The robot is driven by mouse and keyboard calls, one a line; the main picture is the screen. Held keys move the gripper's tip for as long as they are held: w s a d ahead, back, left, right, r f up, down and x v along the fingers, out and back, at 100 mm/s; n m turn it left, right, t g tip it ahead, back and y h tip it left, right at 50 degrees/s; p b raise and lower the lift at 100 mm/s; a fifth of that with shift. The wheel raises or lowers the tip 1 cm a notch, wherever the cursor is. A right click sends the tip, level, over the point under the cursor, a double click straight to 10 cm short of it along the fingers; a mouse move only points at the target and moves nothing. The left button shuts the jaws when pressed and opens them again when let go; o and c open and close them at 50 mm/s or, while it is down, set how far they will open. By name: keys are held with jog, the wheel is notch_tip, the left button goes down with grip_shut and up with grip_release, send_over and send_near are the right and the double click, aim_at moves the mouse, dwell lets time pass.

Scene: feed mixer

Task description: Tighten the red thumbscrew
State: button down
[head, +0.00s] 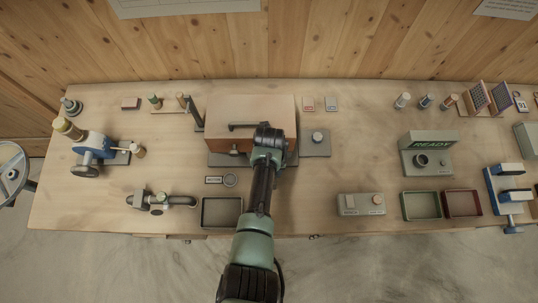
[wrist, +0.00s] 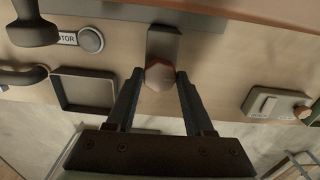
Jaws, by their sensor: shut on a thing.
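A round knob with a reddish rim and a pale face, which looks like the red thumbscrew (wrist: 159,78), sits at the end of a dark grey block (wrist: 163,44) in the wrist view. My gripper (wrist: 160,75) has its two fingertips closed on either side of this knob. In the head view, my arm's end stands over the front of an orange-brown box (head: 228,112) and hides the knob and the fingertips.
A black-rimmed empty tray (head: 221,226) lies left of my arm, with a labelled round button (head: 230,181) above it. A grey switch box (head: 361,205) stands farther right. The bench between is clear.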

jog(key=shift+w+r+m, duration=0.1)
jog(key=shift+w+m, duration=0.05)
jog(key=shift+m, duration=0.15)
jog(key=shift+c, duration=1.4)
grip_release()
notch_tip(320, 180, up, 13)
jog(key=b, duration=0.2)
